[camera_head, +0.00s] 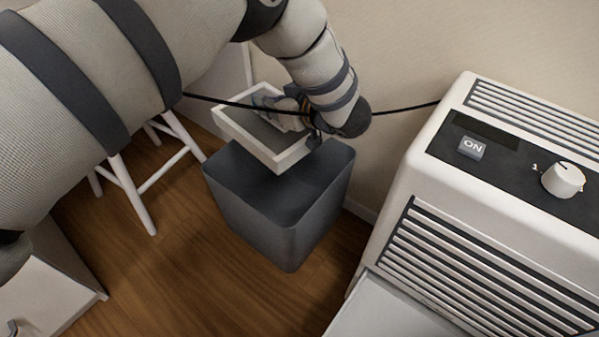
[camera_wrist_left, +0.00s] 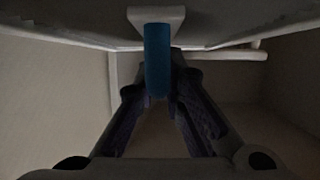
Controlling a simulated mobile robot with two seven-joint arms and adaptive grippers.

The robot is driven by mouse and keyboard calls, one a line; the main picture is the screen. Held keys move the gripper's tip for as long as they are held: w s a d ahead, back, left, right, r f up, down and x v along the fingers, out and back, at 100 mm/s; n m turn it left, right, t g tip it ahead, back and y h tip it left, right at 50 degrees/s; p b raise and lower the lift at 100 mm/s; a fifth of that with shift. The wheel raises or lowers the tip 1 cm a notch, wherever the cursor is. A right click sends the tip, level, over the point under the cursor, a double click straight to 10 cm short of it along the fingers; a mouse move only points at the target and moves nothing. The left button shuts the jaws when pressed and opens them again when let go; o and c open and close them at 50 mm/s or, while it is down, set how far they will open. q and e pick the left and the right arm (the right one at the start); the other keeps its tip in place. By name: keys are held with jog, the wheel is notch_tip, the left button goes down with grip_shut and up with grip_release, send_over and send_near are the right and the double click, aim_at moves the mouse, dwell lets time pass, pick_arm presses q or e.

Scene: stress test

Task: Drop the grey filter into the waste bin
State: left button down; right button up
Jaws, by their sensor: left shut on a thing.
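The grey filter (camera_head: 252,127) is a shallow white frame with a grey inside. It hangs tilted over the dark grey waste bin (camera_head: 268,218), which stands open on the floor in the middle of the head view. My left gripper (camera_head: 287,107) is shut on the filter from above, partly hidden by my wrist. The left wrist view shows my left gripper's fingers (camera_wrist_left: 162,88) closed at a blue handle (camera_wrist_left: 157,60) on the filter. The filter's lower edge overlaps the bin's opening in the head view; its height above the rim is hard to tell. My right gripper is not seen.
A white appliance (camera_head: 480,230) with an ON button and a dial stands at the right. A dark cable (camera_head: 405,108) runs behind my left wrist to it. A white stool (camera_head: 135,195) stands left of the bin. Wooden floor (camera_head: 190,275) lies free in front.

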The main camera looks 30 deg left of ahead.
aim_at(291, 134)
pick_arm(q)
notch_tip(291, 134, down, 6)
jog(key=b, duration=0.3)
jog(key=shift+s+a+b, duration=0.1)
jog(key=shift+b, duration=0.2)
jog(key=shift+r, duration=0.15)
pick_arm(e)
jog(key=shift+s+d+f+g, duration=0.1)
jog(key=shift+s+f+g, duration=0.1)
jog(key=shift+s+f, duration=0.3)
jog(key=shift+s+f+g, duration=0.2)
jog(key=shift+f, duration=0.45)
pick_arm(q)
jog(key=c, duration=1.6)
grip_release()
jog(key=v, duration=0.7)
jog(key=shift+s+d, duration=0.1)
jog(key=shift+d, duration=0.2)
